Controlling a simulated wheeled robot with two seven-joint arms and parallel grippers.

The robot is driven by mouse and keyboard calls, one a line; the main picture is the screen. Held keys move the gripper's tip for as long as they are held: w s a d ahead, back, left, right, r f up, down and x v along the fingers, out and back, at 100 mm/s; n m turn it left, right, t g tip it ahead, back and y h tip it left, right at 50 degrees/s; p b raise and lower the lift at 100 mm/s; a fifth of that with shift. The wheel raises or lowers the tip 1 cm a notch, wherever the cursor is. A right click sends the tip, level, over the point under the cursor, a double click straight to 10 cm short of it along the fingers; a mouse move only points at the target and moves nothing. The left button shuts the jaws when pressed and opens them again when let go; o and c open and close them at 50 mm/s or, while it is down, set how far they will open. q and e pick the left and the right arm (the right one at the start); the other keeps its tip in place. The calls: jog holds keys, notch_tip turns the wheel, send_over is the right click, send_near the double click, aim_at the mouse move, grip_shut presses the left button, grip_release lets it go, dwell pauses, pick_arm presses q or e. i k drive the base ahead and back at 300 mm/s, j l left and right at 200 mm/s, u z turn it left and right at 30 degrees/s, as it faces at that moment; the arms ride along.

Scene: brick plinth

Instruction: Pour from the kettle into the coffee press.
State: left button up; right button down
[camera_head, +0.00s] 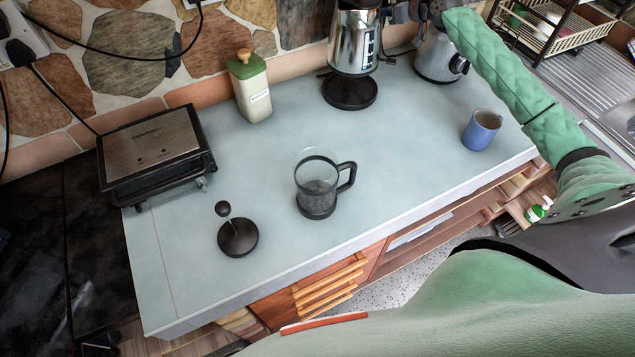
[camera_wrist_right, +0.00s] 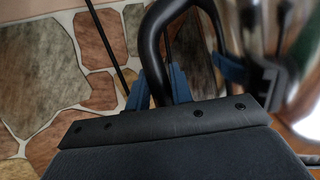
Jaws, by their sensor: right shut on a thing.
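The steel kettle (camera_head: 353,42) is at the top of the head view, cut off by the frame edge. It looks upright and appears raised just above its black round base (camera_head: 350,92). My right gripper (camera_head: 402,11) is at the kettle's right side. In the right wrist view its blue fingers (camera_wrist_right: 160,90) are shut on the black kettle handle (camera_wrist_right: 153,45). The coffee press (camera_head: 317,183), glass with a black handle and bottom, stands upright and open-topped mid-counter, apart from the kettle. Its black lid with plunger knob (camera_head: 238,237) lies to its left. My left gripper is not in view.
A green-topped bottle (camera_head: 250,88) stands at the back wall, left of the kettle base. A grill (camera_head: 152,147) is at the left. A blue mug (camera_head: 481,131) is at the right, and a steel appliance (camera_head: 438,57) stands behind it. The counter around the press is clear.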

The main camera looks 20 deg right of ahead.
aim_at(316, 169)
jog(key=k+l, duration=0.3)
jog(key=k, duration=0.15)
jog(key=k+l, duration=0.3)
jog(key=k, duration=0.15)
jog(key=k+l, duration=0.35)
jog(key=k, duration=0.1)
